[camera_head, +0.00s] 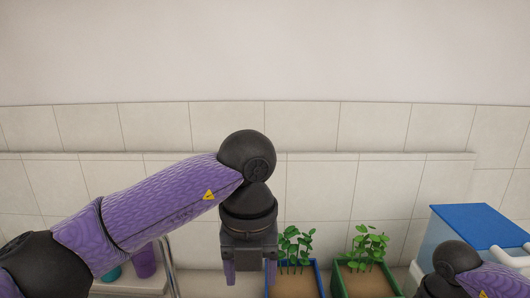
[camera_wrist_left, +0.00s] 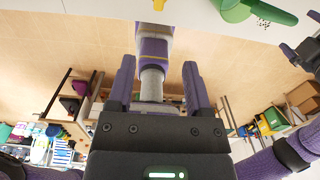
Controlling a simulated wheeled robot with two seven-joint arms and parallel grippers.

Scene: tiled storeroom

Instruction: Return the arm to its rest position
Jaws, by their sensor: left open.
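My left arm comes in from the left in the head view, bends at a black joint and points down. Its gripper (camera_head: 250,274) hangs in front of the tiled wall, left of the planters, with its two purple fingers apart and nothing seen between them. In the left wrist view the left gripper (camera_wrist_left: 158,88) also shows open; a purple and grey column lies beyond the gap, and I cannot tell that it touches the fingers. My right arm (camera_head: 458,262) shows at the lower right of the head view; its fingers are out of frame.
A blue planter (camera_head: 319,279) and a green planter (camera_head: 337,281) with leafy plants stand right of my left gripper. A white box with a blue lid (camera_head: 480,228) is at the right. A purple cup (camera_head: 145,262) is partly behind my left arm. The wall above is clear.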

